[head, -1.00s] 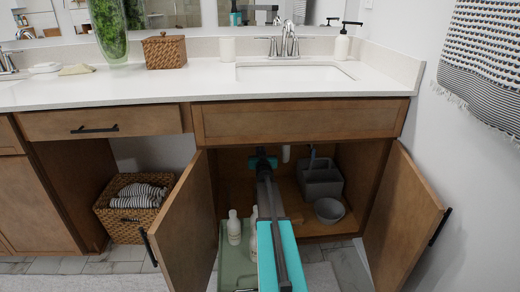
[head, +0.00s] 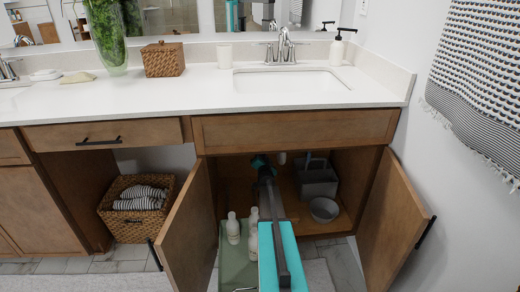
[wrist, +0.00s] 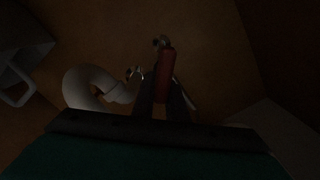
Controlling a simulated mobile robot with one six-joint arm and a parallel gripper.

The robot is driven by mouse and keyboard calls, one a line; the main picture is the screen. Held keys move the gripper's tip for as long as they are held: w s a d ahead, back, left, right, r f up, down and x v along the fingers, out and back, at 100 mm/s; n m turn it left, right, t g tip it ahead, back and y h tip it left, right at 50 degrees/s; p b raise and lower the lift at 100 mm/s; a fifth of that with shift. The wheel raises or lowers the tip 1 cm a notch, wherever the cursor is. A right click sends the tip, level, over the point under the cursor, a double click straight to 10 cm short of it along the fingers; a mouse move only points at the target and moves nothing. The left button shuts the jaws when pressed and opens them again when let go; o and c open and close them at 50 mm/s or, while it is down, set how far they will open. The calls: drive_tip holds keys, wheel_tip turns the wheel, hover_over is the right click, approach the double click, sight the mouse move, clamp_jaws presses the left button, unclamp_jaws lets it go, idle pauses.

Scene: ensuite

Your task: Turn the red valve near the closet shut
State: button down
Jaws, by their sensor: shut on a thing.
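The red valve (wrist: 167,68) shows in the dark wrist view as an elongated red handle, ahead of small metal fittings. My gripper (wrist: 166,98) is shut on the red valve, with its dark fingers on either side of the handle. The valve and the fingertips are hidden there. The handle's exact angle to its pipe is hard to tell in the dark.
A white curved drain pipe (wrist: 84,88) is left of the valve. A grey caddy (head: 318,182) and grey bowl (head: 324,210) stand right of my arm. White bottles (head: 233,229) stand on a green tray (head: 232,270). Open doors (head: 187,235) and (head: 394,215) flank the cabinet.

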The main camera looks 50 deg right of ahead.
drive_tip(key=shift+s+d+f+m+p, duration=0.1)
drive_tip(key=shift+f+m+p, duration=0.25)
drive_tip(key=shift+m+p, duration=0.8)
drive_tip(key=shift+s+d+f+m+p, duration=0.1)
drive_tip(key=shift+f+m+p, duration=0.2)
drive_tip(key=shift+m, duration=1.6)
drive_tip(key=shift+d+f+m+p, duration=0.1)
drive_tip(key=shift+f+m+p, duration=0.25)
drive_tip(key=shift+m+p, duration=0.8)
drive_tip(key=shift+m+b, duration=0.35)
drive_tip(key=shift+m, duration=0.15)
drive_tip(key=c, duration=1.8)
unclamp_jaws()
drive_tip(key=shift+o, duration=0.2)
drive_tip(key=shift+s, duration=0.15)
drive_tip(key=p+v, duration=0.1)
drive_tip(key=v, duration=1.2)
drive_tip(key=shift+s+a, duration=0.15)
drive_tip(key=shift+a, duration=0.05)
